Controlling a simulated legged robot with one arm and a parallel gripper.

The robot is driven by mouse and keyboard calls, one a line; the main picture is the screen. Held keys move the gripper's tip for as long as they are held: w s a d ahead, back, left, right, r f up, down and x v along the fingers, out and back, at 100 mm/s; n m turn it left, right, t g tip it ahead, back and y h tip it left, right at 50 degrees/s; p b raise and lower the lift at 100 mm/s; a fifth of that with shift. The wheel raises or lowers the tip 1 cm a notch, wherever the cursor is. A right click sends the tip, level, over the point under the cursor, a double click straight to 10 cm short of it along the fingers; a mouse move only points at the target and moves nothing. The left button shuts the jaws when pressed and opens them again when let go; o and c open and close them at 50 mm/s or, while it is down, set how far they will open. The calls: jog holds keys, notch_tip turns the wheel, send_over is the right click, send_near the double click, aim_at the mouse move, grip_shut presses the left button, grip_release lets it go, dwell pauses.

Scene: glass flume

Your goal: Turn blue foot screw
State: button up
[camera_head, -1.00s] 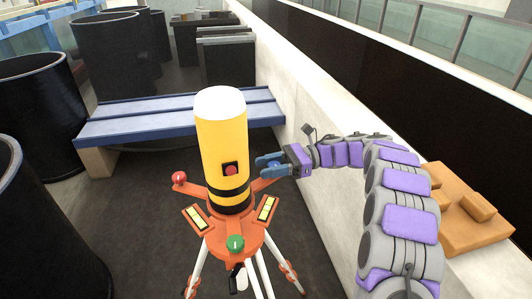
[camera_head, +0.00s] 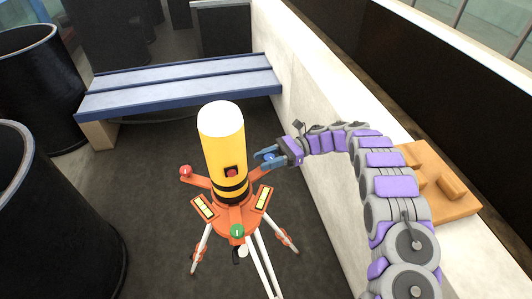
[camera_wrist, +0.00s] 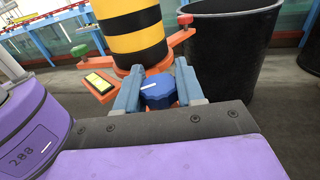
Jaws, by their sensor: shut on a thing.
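A yellow instrument (camera_head: 222,150) with a white top and black bands stands upright on an orange three-armed base (camera_head: 238,215) on a tripod. A red foot screw (camera_head: 186,171) is on the left arm and a green foot screw (camera_head: 237,231) on the front arm. The blue foot screw (camera_wrist: 158,91), a ridged knob with a white mark, is at the end of the third arm. My gripper (camera_wrist: 155,88) is shut on it, one blue finger on each side. In the head view my gripper (camera_head: 267,156) reaches in from the right and mostly hides the screw.
A blue bench (camera_head: 180,85) stands behind the tripod. Large black tubs (camera_head: 50,215) stand at the left. A pale wall (camera_head: 300,110) runs along the right, with an orange block (camera_head: 445,185) on its ledge. Dark floor is clear left of the tripod.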

jog(key=shift+w+a+r, duration=0.1)
jog(key=shift+r, duration=0.15)
jog(key=o, duration=0.7)
jog(key=shift+a, duration=0.1)
jog(key=o, duration=0.3)
jog(key=shift+a, duration=0.2)
jog(key=shift+o, duration=0.2)
jog(key=shift+a, duration=0.2)
jog(key=shift+d, duration=0.1)
jog(key=shift+d, duration=0.2)
